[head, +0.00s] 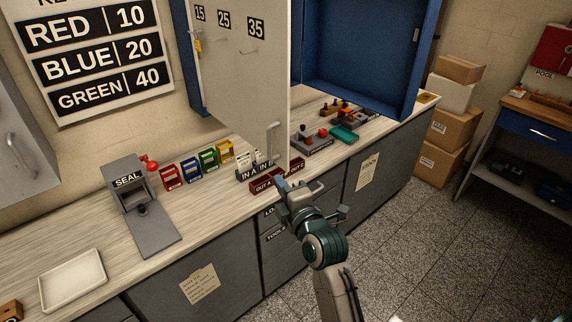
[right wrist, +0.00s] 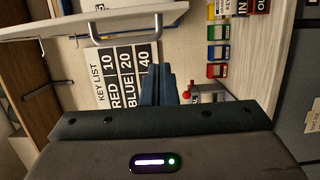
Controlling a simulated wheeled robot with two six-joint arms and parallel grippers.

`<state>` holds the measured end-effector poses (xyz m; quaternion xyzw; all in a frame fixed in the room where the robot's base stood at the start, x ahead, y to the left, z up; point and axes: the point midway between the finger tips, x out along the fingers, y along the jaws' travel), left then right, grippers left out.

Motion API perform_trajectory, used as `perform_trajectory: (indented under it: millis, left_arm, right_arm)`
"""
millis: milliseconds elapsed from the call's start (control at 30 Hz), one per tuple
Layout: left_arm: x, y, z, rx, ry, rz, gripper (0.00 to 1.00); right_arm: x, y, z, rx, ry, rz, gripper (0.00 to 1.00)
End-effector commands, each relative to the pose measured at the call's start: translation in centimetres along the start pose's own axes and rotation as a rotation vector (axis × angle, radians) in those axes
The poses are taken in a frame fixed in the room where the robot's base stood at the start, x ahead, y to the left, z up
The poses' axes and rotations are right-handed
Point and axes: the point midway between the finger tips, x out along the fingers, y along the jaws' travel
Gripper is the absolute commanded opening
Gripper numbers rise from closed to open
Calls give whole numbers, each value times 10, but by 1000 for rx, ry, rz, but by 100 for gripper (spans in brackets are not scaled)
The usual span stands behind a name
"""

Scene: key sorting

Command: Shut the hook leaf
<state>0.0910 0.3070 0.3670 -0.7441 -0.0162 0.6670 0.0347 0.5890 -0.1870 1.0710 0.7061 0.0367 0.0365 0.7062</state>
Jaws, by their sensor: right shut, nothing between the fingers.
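The hook leaf (head: 235,75) is the pale door of the blue wall cabinet (head: 360,50). It stands swung open, with hooks under the numbers 15, 25 and 35 and a yellow-tagged key at its left. Its bar handle (head: 273,140) is near the lower free edge. In the right wrist view the leaf (right wrist: 65,28) crosses the top left, with the handle (right wrist: 126,38) beyond my fingers. My right gripper (head: 283,185) is shut and empty, below the leaf's lower corner and apart from the handle. My left gripper is out of view.
Below the leaf, the counter (head: 205,205) holds IN and OUT racks (head: 262,186), small coloured bins (head: 208,158), a SEAL device (head: 130,183) and a white tray (head: 72,279). Tools and a green tray (head: 344,133) lie right. Boxes (head: 452,128) stand beyond the counter's end.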

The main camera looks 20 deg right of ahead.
Motion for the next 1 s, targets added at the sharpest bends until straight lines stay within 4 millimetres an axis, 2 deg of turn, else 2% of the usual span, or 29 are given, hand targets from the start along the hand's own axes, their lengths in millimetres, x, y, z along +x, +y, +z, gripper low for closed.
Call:
perform_trajectory:
  millis: [33,200,300,500,1000]
  left_arm:
    - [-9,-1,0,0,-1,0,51]
    - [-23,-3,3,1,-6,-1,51]
    - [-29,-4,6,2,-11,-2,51]
    - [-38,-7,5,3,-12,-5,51]
    - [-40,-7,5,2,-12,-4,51]
  right_arm:
    - [13,5,0,0,1,-1,0]
    - [49,4,0,0,1,-2,0]
    - [49,2,15,-6,-1,-3,0]
    - [53,1,33,-3,-1,-3,0]
    - [55,-1,39,1,-1,0,0]
